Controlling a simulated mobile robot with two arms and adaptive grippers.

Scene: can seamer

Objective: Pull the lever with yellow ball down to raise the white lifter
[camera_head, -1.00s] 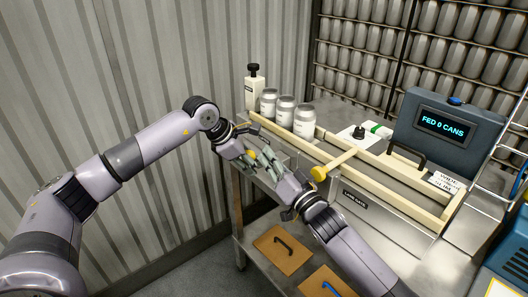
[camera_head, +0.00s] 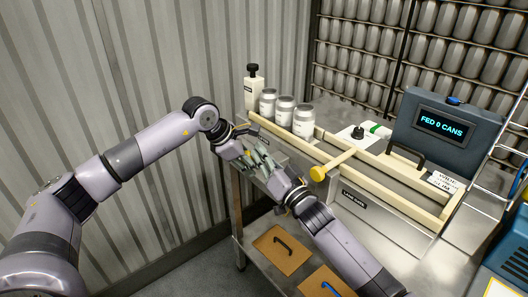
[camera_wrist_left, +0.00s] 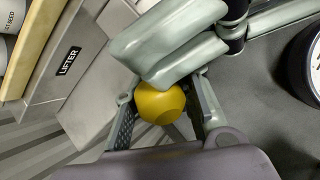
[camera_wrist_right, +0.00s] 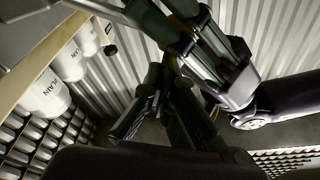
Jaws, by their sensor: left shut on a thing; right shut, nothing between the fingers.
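The yellow ball (camera_wrist_left: 160,102) of the lever sits between the two fingers of my left gripper (camera_wrist_left: 163,112), which is shut on it. In the head view only a sliver of the ball (camera_head: 248,153) shows. The lever's rod is hidden. My right gripper (camera_head: 262,160) is shut and empty, right beside the left one. Its pale green fingers (camera_wrist_left: 170,45) lie close over the ball in the left wrist view; I cannot tell whether they touch it. A LIFTER label (camera_wrist_left: 68,60) is on the machine's side. I cannot make out the white lifter itself.
Several white cans (camera_head: 286,110) and a bottle with a black top (camera_head: 254,90) stand along the feed rail. A yellow knob (camera_head: 318,173) juts from the machine near my right arm. A screen (camera_head: 442,125) reads FED 0 CANS. A corrugated wall (camera_head: 150,60) is on the left.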

